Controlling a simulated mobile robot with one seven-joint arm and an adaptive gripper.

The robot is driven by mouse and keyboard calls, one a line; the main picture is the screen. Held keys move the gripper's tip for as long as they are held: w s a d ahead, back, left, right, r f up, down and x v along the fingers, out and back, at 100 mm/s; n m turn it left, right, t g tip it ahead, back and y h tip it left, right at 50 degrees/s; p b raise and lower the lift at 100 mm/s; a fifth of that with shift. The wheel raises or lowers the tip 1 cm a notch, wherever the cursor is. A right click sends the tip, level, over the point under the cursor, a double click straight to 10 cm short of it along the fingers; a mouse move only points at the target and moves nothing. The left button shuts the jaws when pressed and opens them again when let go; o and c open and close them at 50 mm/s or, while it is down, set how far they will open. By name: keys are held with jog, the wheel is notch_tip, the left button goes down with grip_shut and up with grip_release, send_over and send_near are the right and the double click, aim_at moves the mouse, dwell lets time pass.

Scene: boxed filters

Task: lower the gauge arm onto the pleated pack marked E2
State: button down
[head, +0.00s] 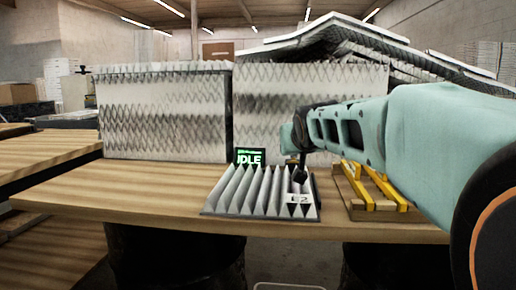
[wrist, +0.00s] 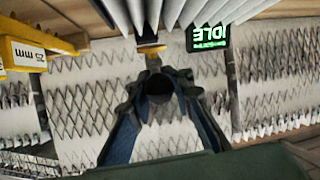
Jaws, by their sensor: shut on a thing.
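The pleated pack (head: 243,190) lies flat on the table in a dark frame, with an E2 label at its front right. Its pale pleats (wrist: 185,12) also show at the top of the wrist view. My gripper (head: 300,165) is over the pack's right side, pointing down. In the wrist view, my gripper (wrist: 158,95) is shut around a dark round end, seemingly the gauge arm (wrist: 158,84). A small yellow piece (wrist: 151,50) shows between it and the pleats. The rest of the gauge arm is hidden; I cannot tell whether it touches the pleats.
A small display (head: 250,157) reading IDLE stands behind the pack. Yellow bars (head: 357,187) lie on a wooden holder to the right; one yellow block (wrist: 28,53) reads 25 mm in the wrist view. Large pleated filters (head: 165,115) stand behind. The table (head: 110,195) is clear at left.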

jog(key=shift+d+f, duration=0.25)
jog(key=shift+f, duration=0.15)
jog(key=c, duration=1.8)
grip_release()
jog(key=shift+d+r, duration=0.1)
jog(key=shift+o, duration=0.2)
jog(key=shift+r, duration=0.55)
notch_tip(320, 180, up, 9)
